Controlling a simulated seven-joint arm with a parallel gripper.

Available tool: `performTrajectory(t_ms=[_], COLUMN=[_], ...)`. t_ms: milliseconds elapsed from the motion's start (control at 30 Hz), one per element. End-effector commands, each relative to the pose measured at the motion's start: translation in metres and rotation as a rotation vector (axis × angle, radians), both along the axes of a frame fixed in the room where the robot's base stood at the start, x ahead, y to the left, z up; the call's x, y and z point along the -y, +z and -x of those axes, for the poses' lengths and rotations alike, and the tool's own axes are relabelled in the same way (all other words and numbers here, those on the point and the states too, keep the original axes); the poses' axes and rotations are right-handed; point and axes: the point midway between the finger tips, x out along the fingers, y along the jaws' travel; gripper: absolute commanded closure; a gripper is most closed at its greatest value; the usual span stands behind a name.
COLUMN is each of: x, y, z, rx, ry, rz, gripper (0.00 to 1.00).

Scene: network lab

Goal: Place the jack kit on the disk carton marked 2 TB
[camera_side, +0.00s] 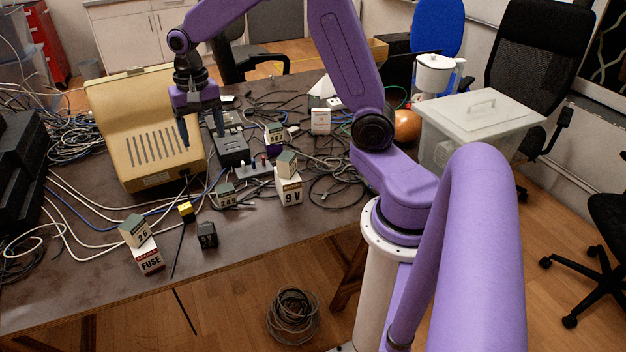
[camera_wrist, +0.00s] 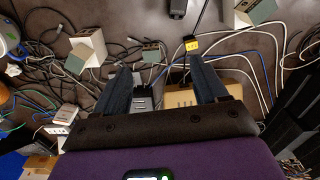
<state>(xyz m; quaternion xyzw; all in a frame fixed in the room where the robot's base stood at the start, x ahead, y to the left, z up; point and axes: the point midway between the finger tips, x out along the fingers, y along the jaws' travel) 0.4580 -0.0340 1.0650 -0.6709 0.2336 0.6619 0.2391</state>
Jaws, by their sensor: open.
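My gripper (camera_side: 201,128) is open and empty, pointing down above the back middle of the table, beside the beige housing. Its two fingers (camera_wrist: 160,68) are spread in the wrist view. I cannot read "jack kit" or "2 TB" on any box. A green-grey box marked 26 (camera_side: 134,231) sits on a white carton marked FUSE (camera_side: 149,258). Another green-grey box (camera_side: 287,163) sits on a white carton marked 9 V (camera_side: 289,190). A small box marked 24 (camera_side: 227,198) stands on the table. A white carton (camera_side: 320,121), its label unreadable, stands farther back.
The beige housing (camera_side: 150,140) stands left of my gripper, a dark device (camera_side: 231,148) near it. A yellow block (camera_side: 187,211) and a black block (camera_side: 207,235) stand near the front. Another small stack (camera_side: 274,134) is behind. Cables cover much of the table; the front is clearer.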

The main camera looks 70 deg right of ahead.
Motion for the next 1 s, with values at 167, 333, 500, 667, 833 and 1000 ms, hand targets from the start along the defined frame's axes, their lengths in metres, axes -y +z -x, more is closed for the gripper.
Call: performTrajectory(t_ms=[167, 333, 500, 667, 833, 1000], x=[-0.061, -0.094, -0.104, -0.098, -0.09, -0.087], y=[0.014, 0.019, 0.018, 0.013, 0.008, 0.007], z=[0.068, 0.138, 0.209, 0.261, 0.288, 0.295], rx=[0.009, 0.012, 0.02, 0.024, 0.026, 0.026], ry=[0.43, 0.833, 1.232, 1.548, 1.738, 1.785], rz=[0.002, 0.003, 0.004, 0.006, 0.006, 0.007], gripper=[0.28, 0.28, 0.28, 0.28, 0.28, 0.28])
